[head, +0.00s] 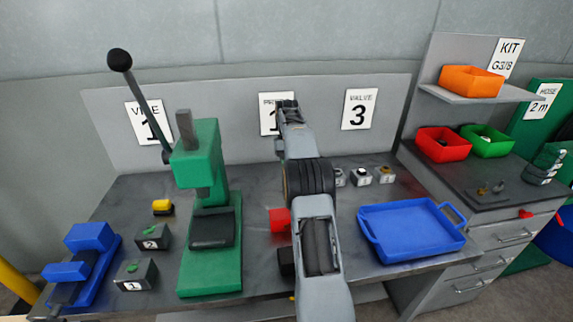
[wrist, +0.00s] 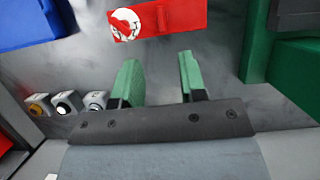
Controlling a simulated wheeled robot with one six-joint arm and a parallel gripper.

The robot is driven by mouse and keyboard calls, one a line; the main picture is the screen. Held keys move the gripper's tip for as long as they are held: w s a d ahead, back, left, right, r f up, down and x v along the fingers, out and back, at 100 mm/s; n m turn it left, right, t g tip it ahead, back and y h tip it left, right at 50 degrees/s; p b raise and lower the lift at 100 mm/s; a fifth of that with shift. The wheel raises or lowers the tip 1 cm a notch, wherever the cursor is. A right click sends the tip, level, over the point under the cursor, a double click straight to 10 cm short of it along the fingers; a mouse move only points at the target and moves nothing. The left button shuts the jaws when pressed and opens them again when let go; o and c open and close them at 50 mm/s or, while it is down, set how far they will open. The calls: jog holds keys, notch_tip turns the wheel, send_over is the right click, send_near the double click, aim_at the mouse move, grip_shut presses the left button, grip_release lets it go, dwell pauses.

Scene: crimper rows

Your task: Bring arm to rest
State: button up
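My arm reaches up across the middle of the bench in the head view. My gripper shows in the wrist view (wrist: 157,68) with its two green fingers apart and only grey bench top visible between them. In the head view the arm's far end is by the back panel, partly covering the middle sign (head: 268,116); the fingers cannot be made out there. A red block (head: 279,220) stands left of my arm; a red object with a white-and-red round face (wrist: 172,17) lies beyond the fingertips in the wrist view.
A green lever press (head: 205,155) stands close left of my arm. A blue vise (head: 85,255) is at far left. Red (head: 443,153) and green (head: 488,149) bins stand further right.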

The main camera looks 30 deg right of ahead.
notch_tip(320, 180, down, 5)
jog(key=t, duration=0.1)
jog(key=s+a+r+n+t+h, duration=0.1)
jog(key=s+a+r+n+t, duration=0.1)
jog(key=s+a, duration=0.9)
jog(key=s+a+r+n+t, duration=0.2)
jog(key=s+a+r+t, duration=0.3)
jog(key=s+a, duration=0.6)
jog(key=a+t, duration=0.1)
jog(key=a, duration=0.2)
jog(key=shift+n+h, duration=0.4)
jog(key=shift+r, duration=0.1)
